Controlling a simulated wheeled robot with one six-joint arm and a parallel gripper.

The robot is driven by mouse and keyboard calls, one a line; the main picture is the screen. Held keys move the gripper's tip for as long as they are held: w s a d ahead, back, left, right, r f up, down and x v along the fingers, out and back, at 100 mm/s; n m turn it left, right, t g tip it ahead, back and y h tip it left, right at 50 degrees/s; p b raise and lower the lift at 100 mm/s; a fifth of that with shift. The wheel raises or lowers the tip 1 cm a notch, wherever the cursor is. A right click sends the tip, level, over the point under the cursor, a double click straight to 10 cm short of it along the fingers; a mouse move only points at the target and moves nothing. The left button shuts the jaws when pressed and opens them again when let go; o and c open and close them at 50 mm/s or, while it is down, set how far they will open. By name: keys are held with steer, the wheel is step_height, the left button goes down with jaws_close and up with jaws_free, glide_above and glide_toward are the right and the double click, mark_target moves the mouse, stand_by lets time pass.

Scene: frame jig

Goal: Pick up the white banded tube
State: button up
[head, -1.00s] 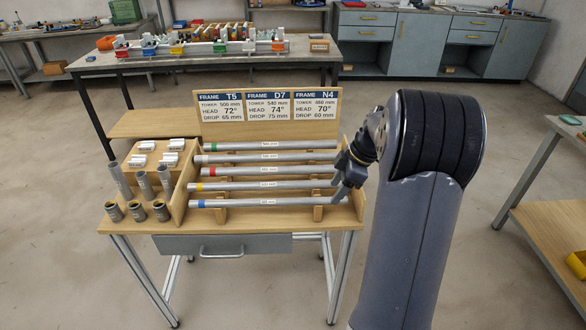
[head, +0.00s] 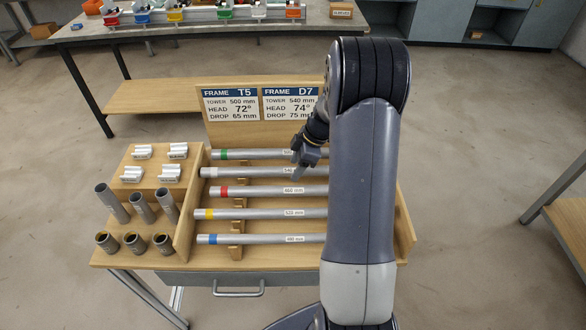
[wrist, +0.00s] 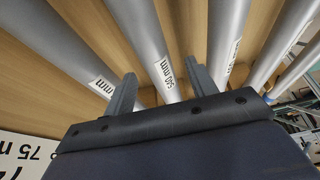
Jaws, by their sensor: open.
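The white banded tube (head: 248,172) lies in the rack, second from the back. It is grey with a white band at its left end and a 540 mm label. In the wrist view the same tube (wrist: 146,35) runs between my two fingers, its label near the fingertips. My gripper (head: 297,168) is open over this tube, to the right of its middle as it shows in the head view. Whether the fingers are beside the tube or still above it I cannot tell. My arm hides the right end of the tube.
The green banded tube (head: 245,154) lies behind, the red banded tube (head: 255,191) in front. Yellow (head: 255,214) and blue (head: 255,239) banded tubes lie nearer. A frame sign board (head: 228,135) stands at the back. Short tubes and white brackets stand at left.

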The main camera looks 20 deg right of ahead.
steer(key=shift+w+a+f, duration=0.1)
steer(key=shift+a+f, duration=0.15)
steer(key=shift+f, duration=0.35)
steer(key=shift+c, duration=0.5)
steer(key=shift+r, duration=0.1)
jaws_close()
